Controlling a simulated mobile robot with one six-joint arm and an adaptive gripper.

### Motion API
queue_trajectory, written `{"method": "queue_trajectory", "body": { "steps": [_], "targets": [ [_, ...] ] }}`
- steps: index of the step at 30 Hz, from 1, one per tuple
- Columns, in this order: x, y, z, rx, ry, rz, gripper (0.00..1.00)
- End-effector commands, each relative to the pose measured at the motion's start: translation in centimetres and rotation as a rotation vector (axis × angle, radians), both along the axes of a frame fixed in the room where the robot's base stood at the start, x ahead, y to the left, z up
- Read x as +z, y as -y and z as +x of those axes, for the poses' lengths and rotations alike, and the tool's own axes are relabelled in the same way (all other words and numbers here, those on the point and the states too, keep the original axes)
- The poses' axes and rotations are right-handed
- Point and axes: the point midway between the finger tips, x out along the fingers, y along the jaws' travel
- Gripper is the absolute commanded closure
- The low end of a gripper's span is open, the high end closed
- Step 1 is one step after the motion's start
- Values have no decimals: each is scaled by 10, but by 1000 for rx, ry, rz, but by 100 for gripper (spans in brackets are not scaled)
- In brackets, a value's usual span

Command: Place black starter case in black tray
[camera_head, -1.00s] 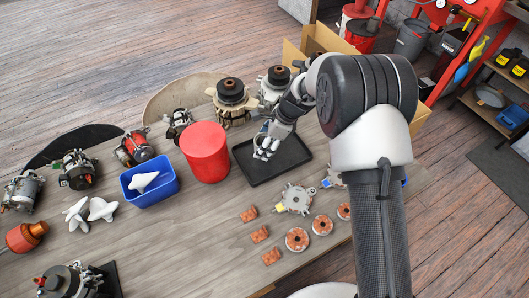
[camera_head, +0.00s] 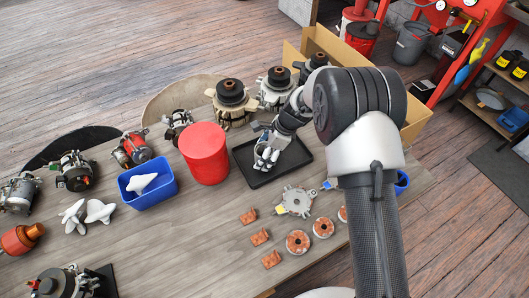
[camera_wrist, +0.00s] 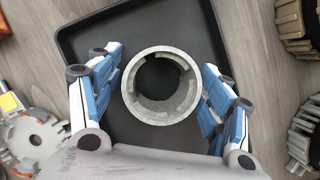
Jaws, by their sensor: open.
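The starter case (camera_wrist: 189,98) shows in the wrist view as a grey, open round ring seen from above, with a stepped inner wall. It is over the black tray (camera_wrist: 232,12), between the two fingers of my gripper (camera_wrist: 160,88). The fingers are open, one on each side, with small gaps to the ring. It looks to rest on the tray floor, though its underside is hidden. In the head view, my gripper (camera_head: 267,157) reaches down over the left part of the black tray (camera_head: 294,164).
A red cylinder (camera_head: 205,154) stands just left of the tray. Alternator housings (camera_head: 232,100) stand behind it, near a cardboard box (camera_head: 414,120). A grey rotor plate (camera_head: 295,201) and copper rings (camera_head: 298,242) lie in front. A blue bin (camera_head: 150,190) stands farther left.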

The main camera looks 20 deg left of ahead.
Motion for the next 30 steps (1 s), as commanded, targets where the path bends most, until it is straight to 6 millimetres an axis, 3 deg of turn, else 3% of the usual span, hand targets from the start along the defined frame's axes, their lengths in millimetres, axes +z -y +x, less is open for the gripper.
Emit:
{"method": "queue_trajectory", "body": {
  "steps": [9, 13, 24, 30],
  "targets": [
    [1, 0, 0, 0, 0, 0, 25],
    [10, 3, 1, 0, 1, 0, 25],
    [82, 30, 9, -1, 2, 1, 25],
    [107, 41, 12, 0, 1, 0, 25]
  ]
}}
